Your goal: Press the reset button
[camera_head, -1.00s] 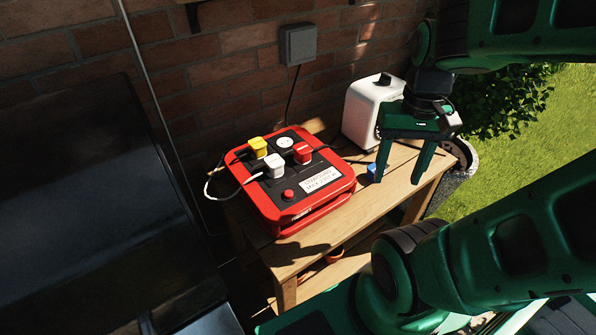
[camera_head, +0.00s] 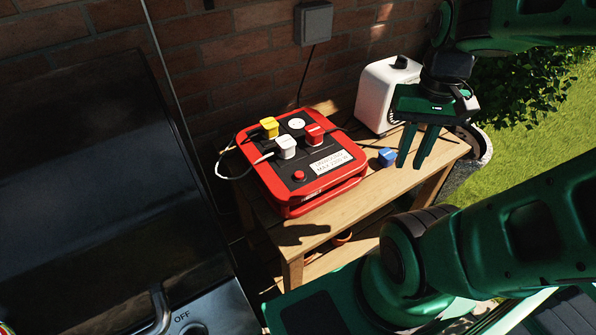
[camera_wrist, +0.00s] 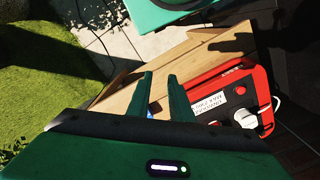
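The red and black power box (camera_head: 352,182) lies on the wooden table, its body also in the wrist view (camera_wrist: 228,78). A small round red button (camera_head: 299,175) stands on its top near the front left corner, beside a white label (camera_head: 332,161). The same button shows in the wrist view (camera_wrist: 240,90). I cannot read any reset marking on it. My gripper (camera_head: 410,166) hangs over the table right of the box, fingers pointing down, apart from the button. A narrow gap with nothing held shows between the fingertips in the wrist view (camera_wrist: 161,76).
Yellow (camera_head: 269,127), white (camera_head: 286,147) and red (camera_head: 314,134) plugs rise from the box behind the button. A blue plug (camera_head: 387,157) lies on the table (camera_head: 367,199) near my fingers. A white appliance (camera_head: 382,95) stands behind. A dark grill (camera_head: 90,170) fills the left.

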